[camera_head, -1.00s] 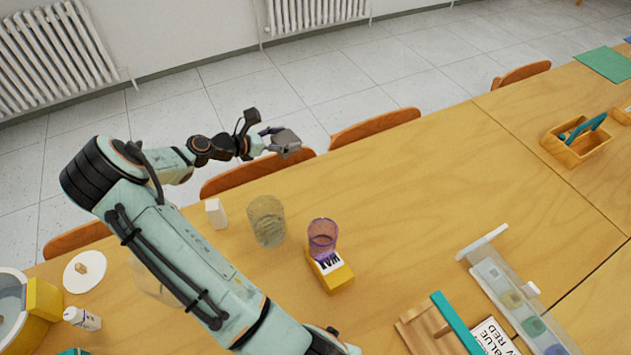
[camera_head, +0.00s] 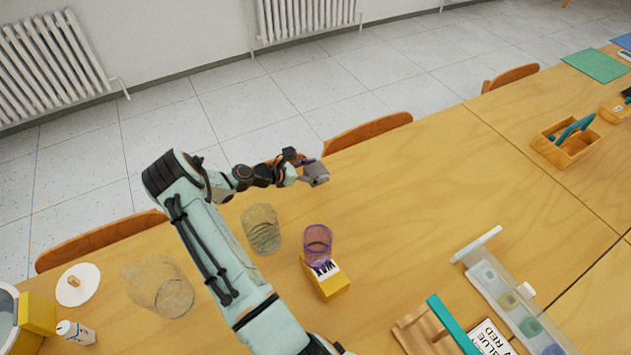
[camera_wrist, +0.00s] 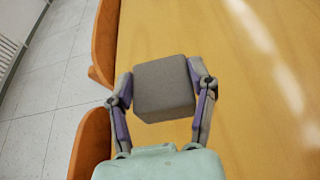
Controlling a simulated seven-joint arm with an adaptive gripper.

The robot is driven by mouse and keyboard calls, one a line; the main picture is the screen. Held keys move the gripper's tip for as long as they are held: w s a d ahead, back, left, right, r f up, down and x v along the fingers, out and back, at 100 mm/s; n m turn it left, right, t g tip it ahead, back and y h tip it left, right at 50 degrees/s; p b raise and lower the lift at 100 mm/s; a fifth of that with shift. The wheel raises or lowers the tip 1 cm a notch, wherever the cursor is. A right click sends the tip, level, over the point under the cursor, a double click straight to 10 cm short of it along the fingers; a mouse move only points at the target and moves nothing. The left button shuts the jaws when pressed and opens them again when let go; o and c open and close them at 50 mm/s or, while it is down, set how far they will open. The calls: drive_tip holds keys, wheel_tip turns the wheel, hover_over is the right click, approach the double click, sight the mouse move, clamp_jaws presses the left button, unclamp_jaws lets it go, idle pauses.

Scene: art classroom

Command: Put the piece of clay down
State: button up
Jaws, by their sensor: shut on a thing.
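The piece of clay (camera_wrist: 165,88) is a grey-brown block with rounded edges. My gripper (camera_wrist: 163,90) is shut on it, with one finger against each side in the wrist view. In the head view the clay (camera_head: 316,174) is at the end of my arm, near the far edge of the wooden table (camera_head: 420,190). My gripper (camera_head: 304,172) shows small there, left of the clay. In the wrist view the tabletop (camera_wrist: 250,110) lies beneath the clay. I cannot tell how high the clay is above it.
A clear glass (camera_head: 261,229), a purple cup (camera_head: 317,243) and a yellow WAX box (camera_head: 328,281) stand nearer than the clay. Chairs (camera_head: 370,131) line the far edge. A paint tray (camera_head: 500,290) and a tool basket (camera_head: 556,152) are at right. The table's middle is clear.

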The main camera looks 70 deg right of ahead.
sight(315, 189)
drive_tip(key=shift+f, duration=2.2)
drive_tip(key=o, duration=1.2)
drive_tip(key=shift+f, duration=0.1)
drive_tip(key=v, duration=1.2)
